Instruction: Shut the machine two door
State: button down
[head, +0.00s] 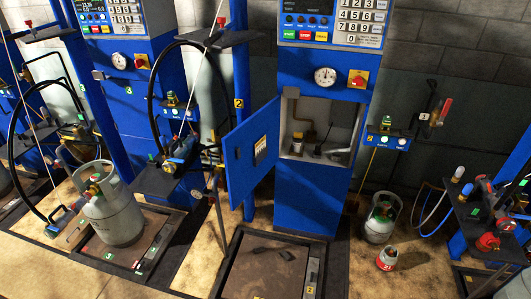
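Machine two is the tall blue scale (305,200) in the middle, with a keypad panel on top and a yellow "2" tag on the post to its left. Its blue door (240,165) stands wide open, swung out to the left of the cabinet opening. A small pale label is on the door's face. The open grey compartment (340,115) shows pipes and fittings inside. My gripper is not seen in the head view.
A weighing platform (265,272) lies in front of machine two. A hose and valve assembly (180,155) hangs left of the door. A grey cylinder (118,215) stands on the left platform. A smaller cylinder (379,222) and a red-and-white canister (388,259) stand at right.

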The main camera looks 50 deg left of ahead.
aim_at(243, 174)
jog(key=u, duration=0.1)
jog(key=i, duration=0.75)
jog(key=u, duration=4.25)
jog(key=i, duration=1)
jog(key=z, duration=0.1)
